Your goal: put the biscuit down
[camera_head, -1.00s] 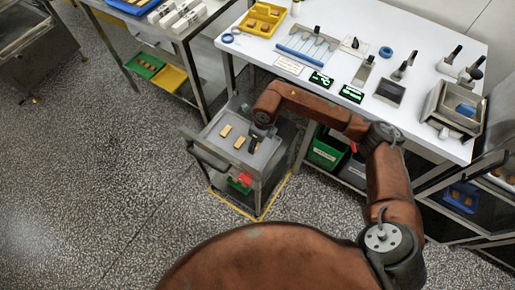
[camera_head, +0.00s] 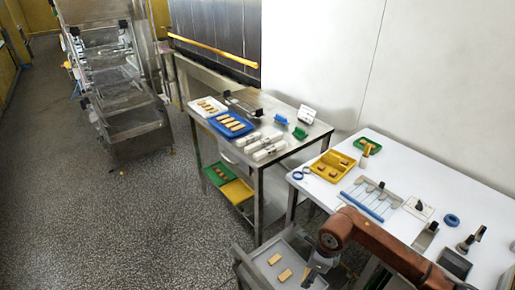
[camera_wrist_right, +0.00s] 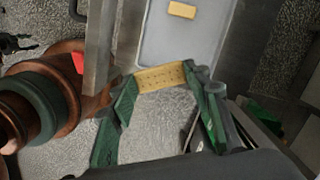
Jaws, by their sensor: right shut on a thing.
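My right gripper (camera_wrist_right: 160,80) is shut on a pale rectangular biscuit (camera_wrist_right: 160,76), with its green fingers at the two ends. In the right wrist view the held biscuit overlaps the near edge of a grey tray (camera_wrist_right: 200,45); I cannot tell its height. Another biscuit (camera_wrist_right: 182,10) lies on that tray. In the head view my right gripper (camera_head: 313,272) is at the grey tray-topped cart (camera_head: 254,254), right of two biscuits lying there, one farther back (camera_head: 275,259) and one nearer (camera_head: 285,275). The held biscuit is not clear there. My left gripper is not in view.
Behind the cart, a steel table (camera_head: 284,109) holds a blue biscuit tray (camera_head: 231,125). Open floor lies to the left.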

